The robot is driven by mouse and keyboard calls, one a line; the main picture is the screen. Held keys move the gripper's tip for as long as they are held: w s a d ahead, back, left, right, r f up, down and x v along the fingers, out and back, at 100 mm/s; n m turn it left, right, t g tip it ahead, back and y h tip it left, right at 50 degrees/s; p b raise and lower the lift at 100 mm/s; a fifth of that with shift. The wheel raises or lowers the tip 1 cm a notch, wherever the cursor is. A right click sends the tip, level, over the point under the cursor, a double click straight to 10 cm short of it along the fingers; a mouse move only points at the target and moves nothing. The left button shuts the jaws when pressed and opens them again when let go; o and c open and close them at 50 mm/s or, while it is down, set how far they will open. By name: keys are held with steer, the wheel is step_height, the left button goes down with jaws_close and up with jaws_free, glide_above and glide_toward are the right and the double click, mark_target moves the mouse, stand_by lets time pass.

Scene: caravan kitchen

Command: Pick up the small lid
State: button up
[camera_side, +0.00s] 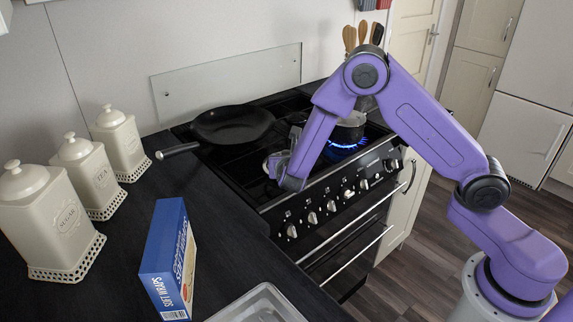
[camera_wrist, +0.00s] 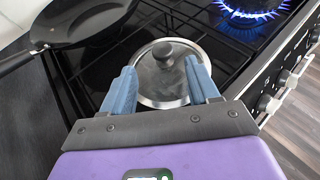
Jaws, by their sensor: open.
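The small lid (camera_wrist: 157,97) is round, with a glass top, a steel rim and a grey knob (camera_wrist: 162,52). It lies knob-up on the black hob. In the side view only the edge of the lid (camera_side: 267,166) shows, mostly hidden by my arm. My gripper (camera_wrist: 160,68) is open and empty. Its two blue fingers point at the lid, one on each side of the knob in the wrist view, with their tips apart from the knob. I cannot tell how high the tips are above the lid. In the side view my fingers are hidden behind the wrist.
A black frying pan (camera_side: 231,124) stands left of the lid. A small pot (camera_side: 349,127) stands over a lit blue flame (camera_side: 346,144) at the right. Oven knobs (camera_side: 330,206) line the hob's front edge. A blue box (camera_side: 169,258) and several cream canisters stand on the worktop.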

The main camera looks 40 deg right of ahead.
mark_target(286, 152)
steer(key=shift+r+x, duration=0.15)
steer(key=shift+x, duration=1.6)
steer(key=shift+r+x, duration=0.15)
steer(key=shift+x, duration=1.6)
steer(key=shift+d, duration=0.15)
jaws_close()
